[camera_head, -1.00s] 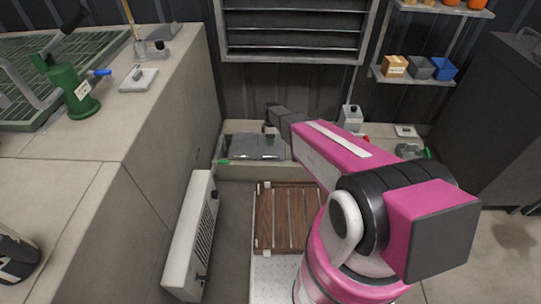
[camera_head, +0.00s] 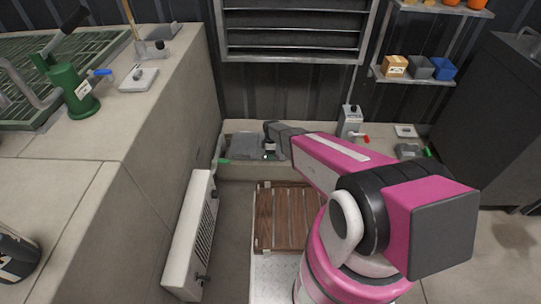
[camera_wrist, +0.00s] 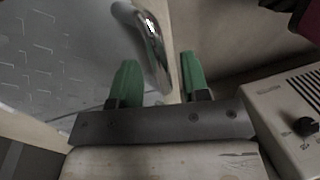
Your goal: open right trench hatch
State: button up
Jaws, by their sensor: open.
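A curved chrome handle (camera_wrist: 153,48) shows at the top middle. My gripper (camera_wrist: 158,62) has green fingers, which are open with the handle between or just beyond their tips; I cannot tell whether they touch it.
A white grilled box (camera_head: 190,235) stands left of the wooden slats (camera_head: 285,215). A white box with a knob (camera_wrist: 290,115) is close to my gripper's right. A control box with a red lever (camera_head: 350,122) stands behind my arm. A concrete block (camera_head: 150,130) borders the left.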

grip_shut()
